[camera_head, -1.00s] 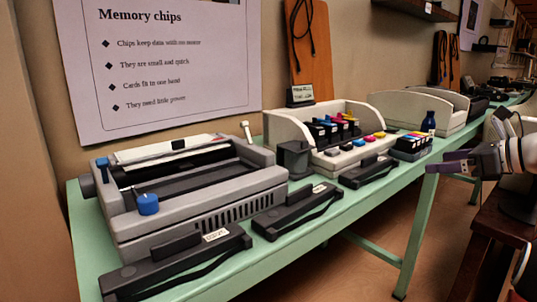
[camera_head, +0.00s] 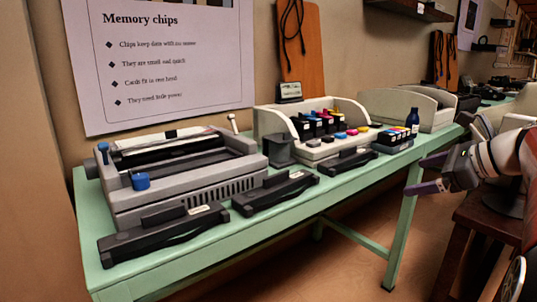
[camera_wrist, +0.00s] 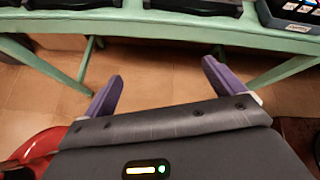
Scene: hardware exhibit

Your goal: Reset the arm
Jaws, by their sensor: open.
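My gripper (camera_head: 430,174) is at the right of the head view, in front of the table's near edge and apart from it. Its two purple fingers are spread and nothing is between them. In the wrist view my gripper (camera_wrist: 162,92) also shows open and empty, with the floor below and the table edge ahead. The arm behind it is partly cut off by the right edge of the head view.
A dark wooden stand (camera_head: 485,222) is at right.

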